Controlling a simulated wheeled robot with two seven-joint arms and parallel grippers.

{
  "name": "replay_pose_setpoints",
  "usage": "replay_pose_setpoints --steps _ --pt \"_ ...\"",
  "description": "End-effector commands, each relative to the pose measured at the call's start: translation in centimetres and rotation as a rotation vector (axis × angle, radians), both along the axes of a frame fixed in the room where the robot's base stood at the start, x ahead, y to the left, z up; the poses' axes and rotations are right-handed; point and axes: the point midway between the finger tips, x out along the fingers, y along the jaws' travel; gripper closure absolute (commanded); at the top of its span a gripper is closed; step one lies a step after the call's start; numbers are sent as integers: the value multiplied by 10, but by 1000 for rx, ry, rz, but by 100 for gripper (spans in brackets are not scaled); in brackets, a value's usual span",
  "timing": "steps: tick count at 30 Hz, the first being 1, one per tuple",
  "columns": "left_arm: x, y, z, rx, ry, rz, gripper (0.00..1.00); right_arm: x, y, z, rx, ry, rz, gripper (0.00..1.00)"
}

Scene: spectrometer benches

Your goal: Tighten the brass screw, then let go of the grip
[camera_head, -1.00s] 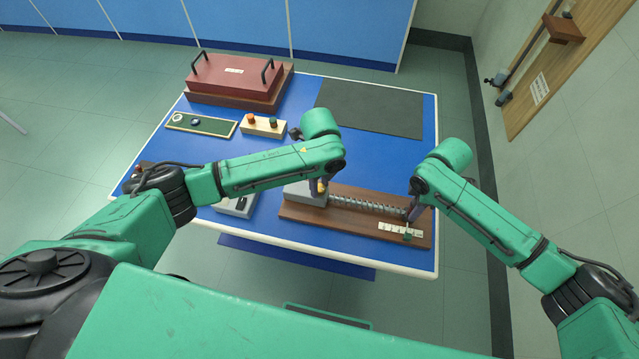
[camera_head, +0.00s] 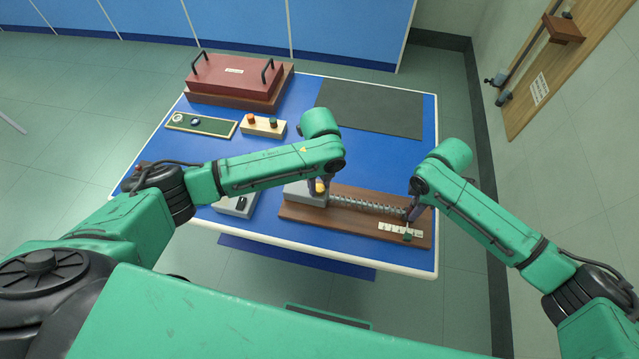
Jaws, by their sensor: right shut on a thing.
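The brass screw (camera_head: 320,187) shows as a small yellow knob on the grey block (camera_head: 303,194) at the left end of a wooden board. My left gripper (camera_head: 325,188) points down right at the screw. My own arm covers most of it, so I cannot tell whether its jaws are open or touch the screw. My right gripper (camera_head: 410,221) is at the right end of the board, shut on the small green grip (camera_head: 408,236) beside a white scale strip.
A coiled spring (camera_head: 365,204) runs along the wooden board (camera_head: 345,222). A red case (camera_head: 235,78), a two-button box (camera_head: 263,126), a green tray (camera_head: 180,122) and a dark mat (camera_head: 370,108) lie farther back on the blue table. A grey box (camera_head: 236,205) is left of the board.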

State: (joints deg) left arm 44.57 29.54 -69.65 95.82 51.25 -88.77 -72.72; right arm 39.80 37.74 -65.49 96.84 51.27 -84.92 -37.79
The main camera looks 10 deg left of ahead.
Motion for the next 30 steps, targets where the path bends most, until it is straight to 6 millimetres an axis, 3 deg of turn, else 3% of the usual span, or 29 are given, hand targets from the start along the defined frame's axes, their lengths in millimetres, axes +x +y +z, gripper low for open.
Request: replay_pose_setpoints --steps 1,2,13,17,24,30 --pt "1 0 1 -1 -2 0 38 1 -2 0 -3 -3 -3 100" --pt "1 0 1 -1 -2 0 31 1 -2 0 -3 -3 -3 100" --pt "1 0 6 -3 -2 1 31 1 -1 1 -3 -3 -2 100" --pt "1 0 30 -2 -5 1 31 1 -1 1 -3 -3 -2 100" --pt "1 0 95 -3 -5 0 31 1 -1 1 -3 -3 -2 100" --pt "0 1 120 -1 -1 2 31 1 -1 1 -3 -3 -2 100"
